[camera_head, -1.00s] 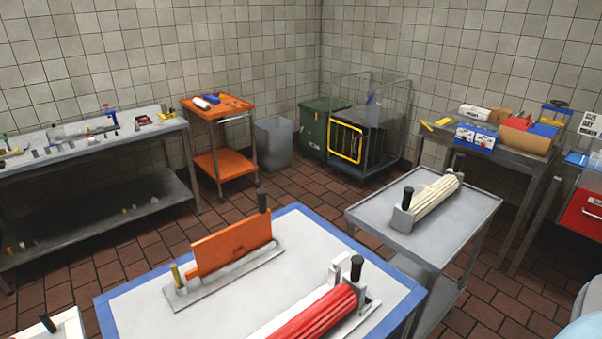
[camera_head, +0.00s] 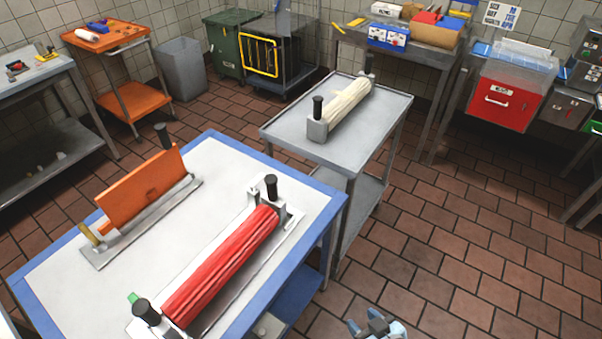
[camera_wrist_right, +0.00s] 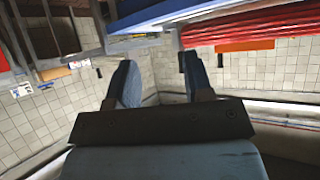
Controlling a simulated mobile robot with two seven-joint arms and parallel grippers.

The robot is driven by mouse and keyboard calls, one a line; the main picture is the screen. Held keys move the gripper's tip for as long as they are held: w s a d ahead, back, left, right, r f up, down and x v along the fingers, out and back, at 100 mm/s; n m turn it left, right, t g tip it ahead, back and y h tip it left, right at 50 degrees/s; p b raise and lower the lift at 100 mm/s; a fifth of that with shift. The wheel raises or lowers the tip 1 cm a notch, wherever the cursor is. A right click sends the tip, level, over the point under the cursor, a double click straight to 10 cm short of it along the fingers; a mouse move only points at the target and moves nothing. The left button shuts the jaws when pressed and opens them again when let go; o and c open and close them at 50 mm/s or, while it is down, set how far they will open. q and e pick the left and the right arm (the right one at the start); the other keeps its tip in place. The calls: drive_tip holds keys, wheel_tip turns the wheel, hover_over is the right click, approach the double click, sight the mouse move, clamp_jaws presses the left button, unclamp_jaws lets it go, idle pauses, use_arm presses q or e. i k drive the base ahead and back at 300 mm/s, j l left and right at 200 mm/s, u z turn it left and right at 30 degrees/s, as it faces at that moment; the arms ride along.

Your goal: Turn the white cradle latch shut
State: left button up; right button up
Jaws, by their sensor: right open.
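A pale cream roll (camera_head: 350,103) lies in a grey cradle (camera_head: 317,131) on a grey cart (camera_head: 385,108). Black-handled knobs stand at the cradle's near end (camera_head: 318,106) and far end (camera_head: 369,63). A red ribbed roll (camera_head: 222,265) lies in a whitish cradle (camera_head: 290,222) on the blue-edged table, with black knobs at both ends. I cannot tell which knob is the white cradle latch, or how it is turned. My right gripper (camera_head: 376,326) is at the bottom edge, low, right of the table, apart from both cradles. In the right wrist view its jaws (camera_wrist_right: 160,82) are open and empty.
The blue-edged table (camera_head: 60,272) also holds an orange plate (camera_head: 143,190) in a metal holder. The grey cart stands just behind it. Brick floor to the right (camera_head: 460,250) is clear. A red drawer unit (camera_head: 503,103) and a loaded bench are at the back right.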

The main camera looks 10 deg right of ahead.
sight(251, 184)
drive_tip(key=l+u, duration=0.15)
drive_tip(key=u, duration=0.25)
drive_tip(key=l+u, duration=0.1)
drive_tip(key=u, duration=0.3)
drive_tip(key=l+u, duration=0.3)
drive_tip(key=l, duration=0.25)
drive_tip(key=l+u, duration=0.25)
drive_tip(key=l, duration=0.3)
drive_tip(key=k+l, duration=0.1)
drive_tip(key=l, duration=0.25)
drive_tip(key=k+l+u, duration=0.1)
drive_tip(key=l, duration=0.3)
drive_tip(key=k+l, duration=0.1)
drive_tip(key=l, duration=0.25)
drive_tip(key=i+l, duration=0.4)
drive_tip(key=l, duration=0.15)
